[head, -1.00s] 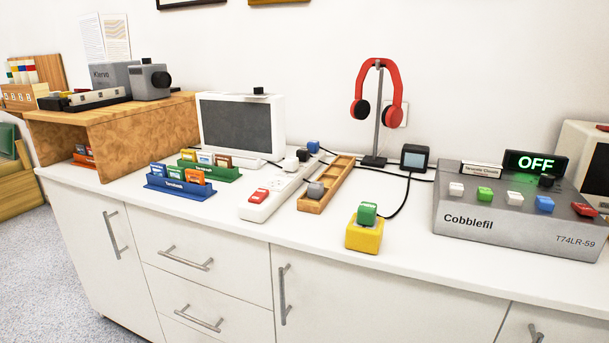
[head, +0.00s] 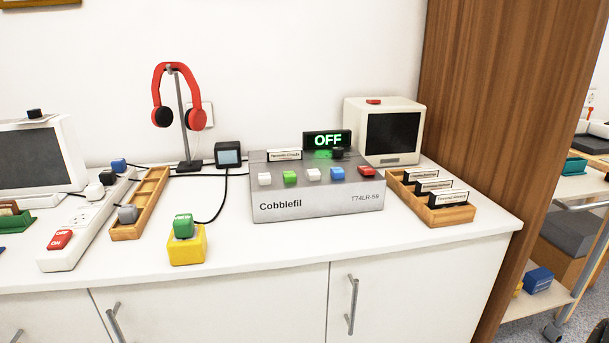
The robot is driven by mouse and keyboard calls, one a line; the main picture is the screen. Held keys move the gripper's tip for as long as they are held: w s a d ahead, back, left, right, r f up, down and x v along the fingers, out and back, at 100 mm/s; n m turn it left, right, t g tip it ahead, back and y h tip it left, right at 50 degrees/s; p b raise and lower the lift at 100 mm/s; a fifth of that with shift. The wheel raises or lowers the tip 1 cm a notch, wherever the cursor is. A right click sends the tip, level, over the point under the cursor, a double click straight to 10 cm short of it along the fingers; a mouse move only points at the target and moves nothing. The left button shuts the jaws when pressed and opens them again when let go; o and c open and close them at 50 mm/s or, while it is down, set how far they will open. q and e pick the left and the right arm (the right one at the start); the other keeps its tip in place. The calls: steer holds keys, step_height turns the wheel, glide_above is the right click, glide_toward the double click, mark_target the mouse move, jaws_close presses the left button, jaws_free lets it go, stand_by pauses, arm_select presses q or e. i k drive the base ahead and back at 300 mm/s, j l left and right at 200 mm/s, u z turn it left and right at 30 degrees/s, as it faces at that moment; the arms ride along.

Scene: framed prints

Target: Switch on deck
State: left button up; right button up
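A grey deck labelled Cobblefil (head: 318,203) stands on the white counter in the head view. Its display (head: 327,141) reads OFF in green. Along its upper face is a row of coloured buttons: white, green (head: 290,177), white, blue (head: 337,174) and red (head: 367,171). A labelled card (head: 284,155) stands at its back left. A dark knob-like part sits below the display. A power strip (head: 85,225) with a red ON/OFF switch (head: 60,239) lies at the left, with several plugs in it. Neither of my grippers is in view.
A yellow block with a green button (head: 184,226) stands at the counter's front. Red headphones (head: 180,90) hang on a stand behind. A wooden tray (head: 142,205), a small dark cube (head: 228,154), a cream monitor (head: 385,130) and a card rack (head: 433,197) stand nearby. A wooden panel (head: 480,150) bounds the right.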

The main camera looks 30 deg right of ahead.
mark_target(365, 170)
steer(key=z, duration=1.4)
steer(key=j, duration=0.25)
